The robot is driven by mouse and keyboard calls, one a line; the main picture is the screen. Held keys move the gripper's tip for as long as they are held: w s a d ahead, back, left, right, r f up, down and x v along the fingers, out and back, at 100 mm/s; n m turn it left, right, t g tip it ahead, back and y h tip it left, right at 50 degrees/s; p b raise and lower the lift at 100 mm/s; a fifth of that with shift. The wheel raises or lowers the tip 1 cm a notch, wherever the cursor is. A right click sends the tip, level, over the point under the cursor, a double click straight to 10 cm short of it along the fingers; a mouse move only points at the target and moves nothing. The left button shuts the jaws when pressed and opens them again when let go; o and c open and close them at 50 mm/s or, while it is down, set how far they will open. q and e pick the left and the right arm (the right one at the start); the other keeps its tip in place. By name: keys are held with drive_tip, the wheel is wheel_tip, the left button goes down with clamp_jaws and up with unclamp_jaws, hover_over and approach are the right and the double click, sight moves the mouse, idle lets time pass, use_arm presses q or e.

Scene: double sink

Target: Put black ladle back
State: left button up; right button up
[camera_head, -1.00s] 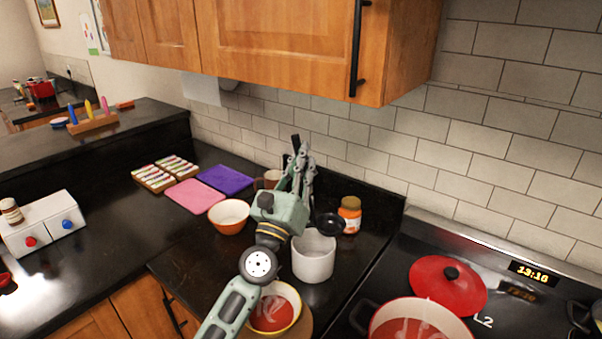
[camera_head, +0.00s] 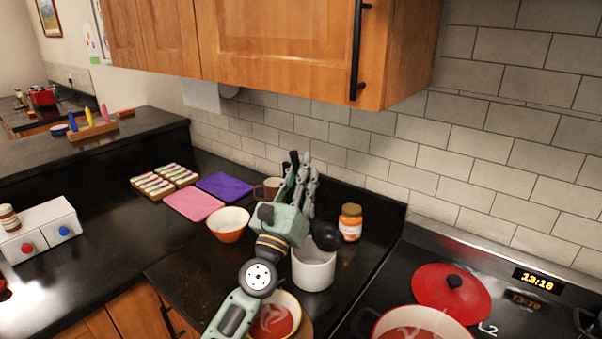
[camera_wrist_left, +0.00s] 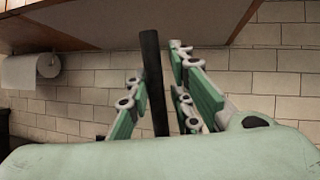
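The black ladle shows its dark bowl (camera_head: 326,238) at the back rim of a white crock (camera_head: 314,272) in the head view. I cannot tell whether the bowl is inside the crock or behind its rim. The ladle's handle rises steeply behind my left gripper (camera_head: 302,172). In the left wrist view the black handle (camera_wrist_left: 152,80) stands nearly upright between the fingers of my left gripper (camera_wrist_left: 158,75). The fingers are spread, with a clear gap on the right side of the handle; the left finger is close to it. My right gripper is not in view.
An orange jar (camera_head: 350,222) stands close right of the crock. A brown mug (camera_head: 270,188) and an orange bowl (camera_head: 229,224) are to the left. A bowl of red soup (camera_head: 275,316) is in front. The stove holds a red lid (camera_head: 450,295) and a red pot (camera_head: 420,320).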

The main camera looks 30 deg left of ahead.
use_arm(q)
drive_tip(key=shift+o, duration=0.9)
drive_tip(key=shift+r+p, duration=0.35)
drive_tip(key=shift+p, duration=0.05)
drive_tip(key=shift+r+p, duration=0.45)
drive_tip(key=b+v, duration=0.5)
drive_tip(key=v, duration=0.7)
drive_tip(key=shift+f+b, duration=0.15)
drive_tip(key=shift+b, duration=0.2)
